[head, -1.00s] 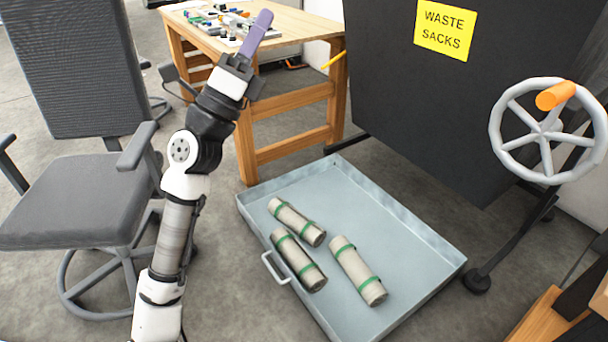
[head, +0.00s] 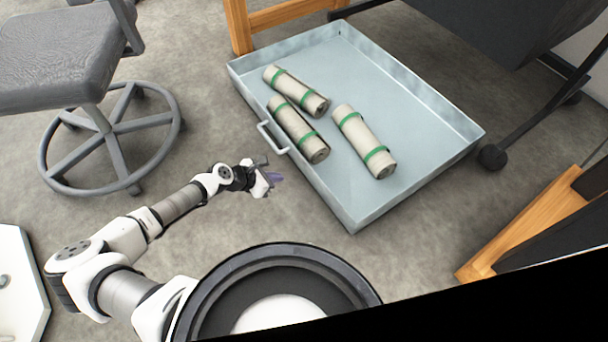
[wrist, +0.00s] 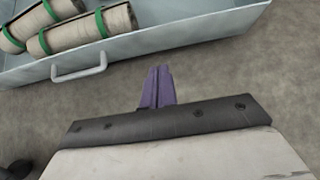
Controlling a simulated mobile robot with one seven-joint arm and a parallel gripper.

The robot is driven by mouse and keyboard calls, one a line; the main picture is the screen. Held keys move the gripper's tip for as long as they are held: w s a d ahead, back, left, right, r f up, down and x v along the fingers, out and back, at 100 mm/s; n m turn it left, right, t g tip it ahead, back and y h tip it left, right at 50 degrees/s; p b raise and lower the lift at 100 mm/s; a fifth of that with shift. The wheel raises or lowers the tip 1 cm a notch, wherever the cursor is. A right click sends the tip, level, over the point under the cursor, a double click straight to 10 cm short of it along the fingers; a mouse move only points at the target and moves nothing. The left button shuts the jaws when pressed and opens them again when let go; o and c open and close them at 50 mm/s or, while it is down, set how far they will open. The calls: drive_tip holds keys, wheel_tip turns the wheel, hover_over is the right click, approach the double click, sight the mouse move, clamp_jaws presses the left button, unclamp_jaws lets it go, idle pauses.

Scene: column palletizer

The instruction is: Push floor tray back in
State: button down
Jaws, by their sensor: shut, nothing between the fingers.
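The floor tray (head: 349,211) is a shallow grey-blue metal tray on the floor, its far end close to the dark waste sacks unit. A light handle (head: 272,139) sticks out from its near left wall; it also shows in the wrist view (wrist: 80,70). Three rolled grey bundles with green bands (head: 365,142) lie in the tray. My gripper (head: 275,179) is low in front of the handle wall, apart from it. Its purple fingers (wrist: 158,88) are closed together and empty, pointing toward the tray wall, a little right of the handle in the wrist view.
A grey office chair (head: 62,52) on a wheeled base stands at the left. A caster (head: 492,157) of the dark unit sits by the tray's right corner. A wooden leg (head: 520,225) is at the right. Floor around my gripper is clear.

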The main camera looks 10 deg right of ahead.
drive_tip(key=d+r+b+x, duration=0.1)
drive_tip(key=b+x, duration=0.2)
drive_tip(key=x, duration=1)
drive_tip(key=shift+w+r+b, duration=0.15)
drive_tip(key=shift+r+b, duration=0.05)
drive_tip(key=shift+b, duration=0.2)
drive_tip(key=shift+d, duration=0.1)
